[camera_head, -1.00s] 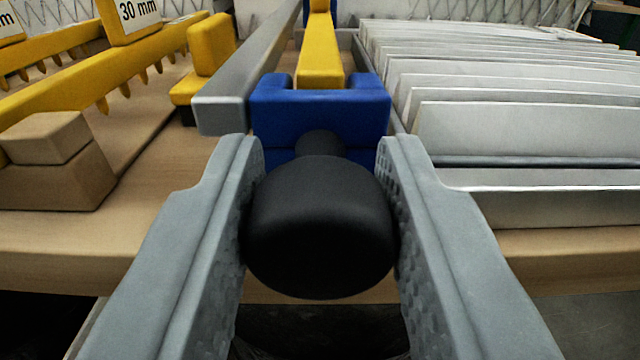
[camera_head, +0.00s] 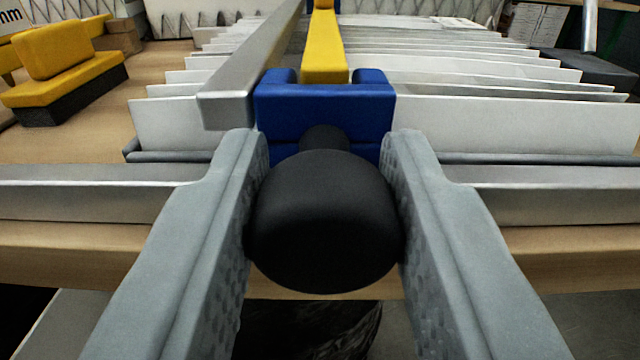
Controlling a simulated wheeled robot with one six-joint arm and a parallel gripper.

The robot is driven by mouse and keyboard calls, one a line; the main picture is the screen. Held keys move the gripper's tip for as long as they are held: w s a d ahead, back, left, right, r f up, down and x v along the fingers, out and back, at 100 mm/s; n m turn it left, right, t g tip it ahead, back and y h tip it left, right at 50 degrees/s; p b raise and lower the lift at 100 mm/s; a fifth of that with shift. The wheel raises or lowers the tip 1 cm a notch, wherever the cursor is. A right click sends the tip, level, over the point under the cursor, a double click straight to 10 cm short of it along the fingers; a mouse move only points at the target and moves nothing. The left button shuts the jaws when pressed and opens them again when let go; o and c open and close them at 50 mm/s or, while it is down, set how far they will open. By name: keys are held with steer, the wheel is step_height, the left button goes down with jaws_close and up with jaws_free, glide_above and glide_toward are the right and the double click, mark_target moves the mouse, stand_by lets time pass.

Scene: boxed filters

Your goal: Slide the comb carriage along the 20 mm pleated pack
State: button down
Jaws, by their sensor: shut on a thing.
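My gripper (camera_head: 325,215) is shut on a round black knob (camera_head: 325,225), which sits between its two grey fingers. The knob joins the front of the blue comb carriage (camera_head: 325,105). A yellow bar (camera_head: 324,45) runs back from the carriage, and a grey metal rail (camera_head: 250,75) lies along its left side. The white pleated pack (camera_head: 510,115) shows on both sides of the carriage, its pleats in rows from front to back. The carriage hides the pleats behind it. Any comb teeth under the yellow bar are hidden.
A yellow block on a black base (camera_head: 65,70) stands on the wooden table (camera_head: 110,95) at the left. A grey frame edge (camera_head: 90,185) runs along the pack's front. A dark grey object (camera_head: 590,68) and a printed sheet (camera_head: 535,22) are at the back right.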

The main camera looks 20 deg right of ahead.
steer(key=s+d, duration=0.2)
steer(key=d, duration=0.6)
steer(key=s+d, duration=0.3)
steer(key=d, duration=0.6)
steer(key=shift+s+d, duration=0.25)
steer(key=shift+s, duration=0.1)
steer(key=c, duration=1.1)
jaws_free()
steer(key=shift+o, duration=0.2)
steer(key=shift+s, duration=0.1)
steer(key=v, duration=1.7)
